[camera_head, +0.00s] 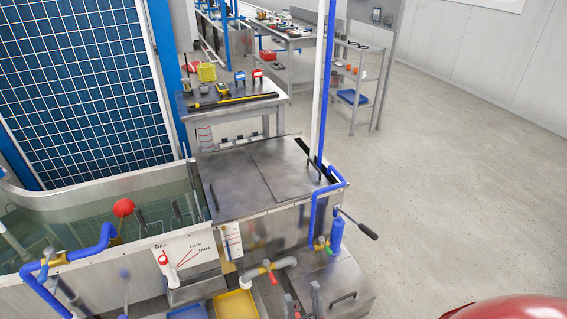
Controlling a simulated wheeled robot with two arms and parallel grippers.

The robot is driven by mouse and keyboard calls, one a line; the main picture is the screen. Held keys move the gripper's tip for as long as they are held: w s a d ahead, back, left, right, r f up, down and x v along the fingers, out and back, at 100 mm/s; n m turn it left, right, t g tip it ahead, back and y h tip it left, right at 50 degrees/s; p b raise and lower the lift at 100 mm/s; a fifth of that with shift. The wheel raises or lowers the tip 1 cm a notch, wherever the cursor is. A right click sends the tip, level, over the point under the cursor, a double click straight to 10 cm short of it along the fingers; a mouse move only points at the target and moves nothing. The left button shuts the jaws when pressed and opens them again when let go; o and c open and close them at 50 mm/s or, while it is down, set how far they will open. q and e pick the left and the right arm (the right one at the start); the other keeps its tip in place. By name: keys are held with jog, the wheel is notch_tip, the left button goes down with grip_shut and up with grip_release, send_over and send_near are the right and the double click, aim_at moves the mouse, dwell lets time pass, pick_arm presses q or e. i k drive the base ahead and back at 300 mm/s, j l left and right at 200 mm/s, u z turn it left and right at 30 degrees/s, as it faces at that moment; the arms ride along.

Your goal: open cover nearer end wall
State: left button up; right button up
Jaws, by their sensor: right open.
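A steel tank top has two flat covers side by side, both lying shut. The left cover (232,182) has a dark bar handle (214,196) near its left edge. The right cover (285,168) has a dark bar handle (313,171) near its right edge, beside the blue pipe. The right cover is on the side of the pale wall (480,60) in the distance. My right gripper (303,302) shows only as two grey fingertips at the bottom edge, apart and empty, below and clear of the covers. My left gripper is not in view.
A blue pipe and valve (337,235) with a black lever (360,224) stand at the tank's right corner. A low steel box (345,275) with a handle is below. An open water trough (90,205) with a red ball is left. The floor (450,190) at right is clear.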

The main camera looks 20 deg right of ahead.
aim_at(287, 170)
jog(key=l+z, duration=0.1)
jog(key=z, duration=0.65)
jog(key=i+l+z, duration=0.15)
jog(key=l+z, duration=0.2)
jog(key=l, duration=0.15)
jog(key=i+l+z, duration=0.3)
jog(key=l, duration=0.2)
jog(key=i+l+z, duration=0.2)
jog(key=l+z, duration=0.15)
jog(key=i+l+z, duration=0.75)
jog(key=i+z, duration=0.2)
jog(key=i, duration=0.25)
jog(key=i+u, duration=0.45)
jog(key=i+l+u, duration=0.15)
jog(key=i+u, duration=0.4)
jog(key=u, duration=0.3)
jog(key=i+j+u, duration=0.1)
jog(key=u, duration=0.4)
jog(key=i+u, duration=0.2)
jog(key=u, duration=0.25)
jog(key=i+l+u, duration=0.1)
jog(key=u, duration=0.35)
jog(key=i+l+u, duration=0.1)
jog(key=u, duration=0.4)
